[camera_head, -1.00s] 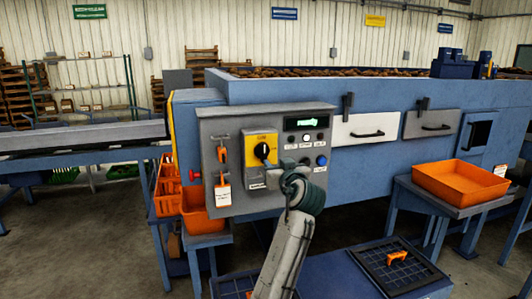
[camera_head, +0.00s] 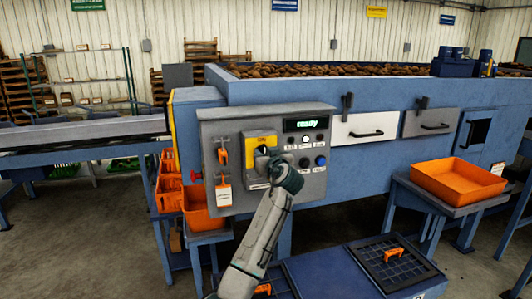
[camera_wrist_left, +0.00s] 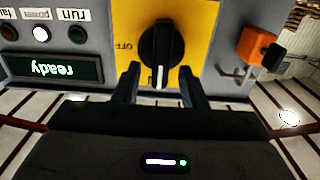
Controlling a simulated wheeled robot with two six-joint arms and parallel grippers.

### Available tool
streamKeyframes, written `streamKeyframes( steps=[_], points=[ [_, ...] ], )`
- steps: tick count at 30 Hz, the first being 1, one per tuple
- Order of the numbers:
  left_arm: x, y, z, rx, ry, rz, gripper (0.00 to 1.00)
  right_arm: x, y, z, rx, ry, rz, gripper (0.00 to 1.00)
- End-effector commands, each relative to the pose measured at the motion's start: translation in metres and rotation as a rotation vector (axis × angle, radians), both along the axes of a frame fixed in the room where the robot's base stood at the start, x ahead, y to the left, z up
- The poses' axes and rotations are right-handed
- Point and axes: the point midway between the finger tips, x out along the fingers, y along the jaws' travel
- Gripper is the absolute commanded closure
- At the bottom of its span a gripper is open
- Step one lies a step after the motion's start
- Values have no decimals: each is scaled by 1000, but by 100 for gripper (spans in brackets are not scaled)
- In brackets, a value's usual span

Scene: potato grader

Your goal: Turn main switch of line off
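The main switch is a black rotary knob (camera_wrist_left: 157,50) on a yellow plate (camera_head: 260,140) of the grey control panel (camera_head: 228,128). In the left wrist view, which is upside down, the knob's white mark points down the picture, and an "OFF" label is beside the knob. My left gripper (camera_head: 266,166) is in front of the plate and partly hides the knob in the head view. In the wrist view its two fingers (camera_wrist_left: 161,88) are open, one on each side of the knob's near end, with gaps visible. My right gripper is not in view.
A lit "ready" display (camera_head: 305,124) and several small buttons are right of the switch. An orange padlock (camera_head: 222,156) and a hanging tag (camera_head: 223,194) are left of it. An orange tray (camera_head: 458,180) stands on a side table at the right.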

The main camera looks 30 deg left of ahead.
Motion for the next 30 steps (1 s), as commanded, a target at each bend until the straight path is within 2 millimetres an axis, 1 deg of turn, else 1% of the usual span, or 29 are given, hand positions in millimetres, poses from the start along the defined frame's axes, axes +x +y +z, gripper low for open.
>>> streamKeyframes(
  steps=[2,3,8,9,20,26,30],
  points=[
    [0,0,0,0,0,0,62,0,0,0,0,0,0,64],
    [0,0,0,0,0,0,66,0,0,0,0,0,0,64],
    [0,0,0,0,0,0,97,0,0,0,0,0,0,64],
    [0,0,0,0,0,0,100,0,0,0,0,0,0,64],
    [1,-1,-1,30,35,0,100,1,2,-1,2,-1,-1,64],
    [2,-3,-1,104,124,0,100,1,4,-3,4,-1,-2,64],
    [4,-4,-2,181,214,0,100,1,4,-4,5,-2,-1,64]
  ],
)
